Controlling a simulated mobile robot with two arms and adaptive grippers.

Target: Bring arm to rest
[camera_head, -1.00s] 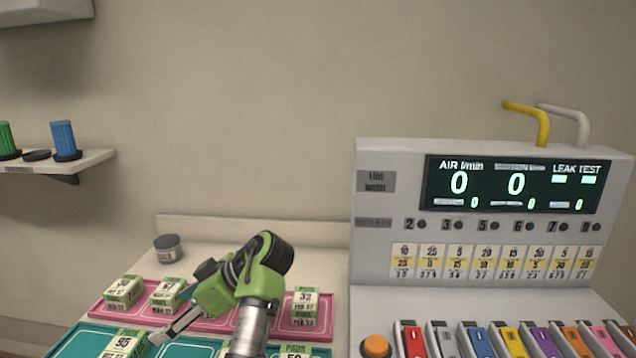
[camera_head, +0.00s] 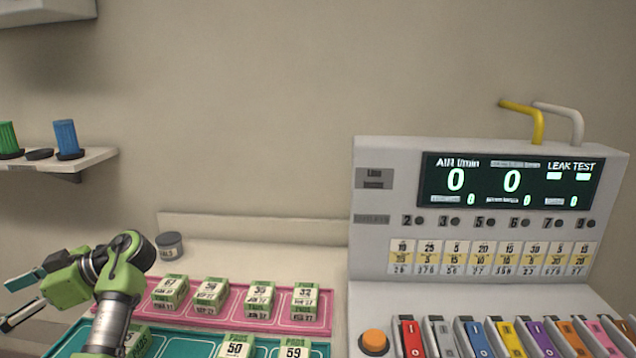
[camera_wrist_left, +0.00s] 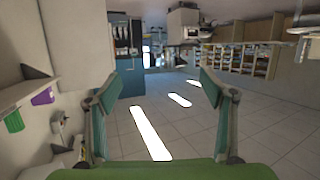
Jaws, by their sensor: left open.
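My left arm comes up from the bottom left in the head view. Its green left gripper (camera_head: 12,302) points left, in the air beside the trays, near the picture's left edge. The jaws are spread, with nothing between them. In the left wrist view the open fingers (camera_wrist_left: 157,92) frame only floor and a far part of the room. My right gripper is in neither view.
A pink tray (camera_head: 205,318) holds several green-and-white boxes. A teal tray (camera_head: 188,350) in front holds more, partly behind my arm. A grey jar (camera_head: 169,246) stands behind. A console (camera_head: 372,235) is at right. A wall shelf (camera_head: 90,160) is at left.

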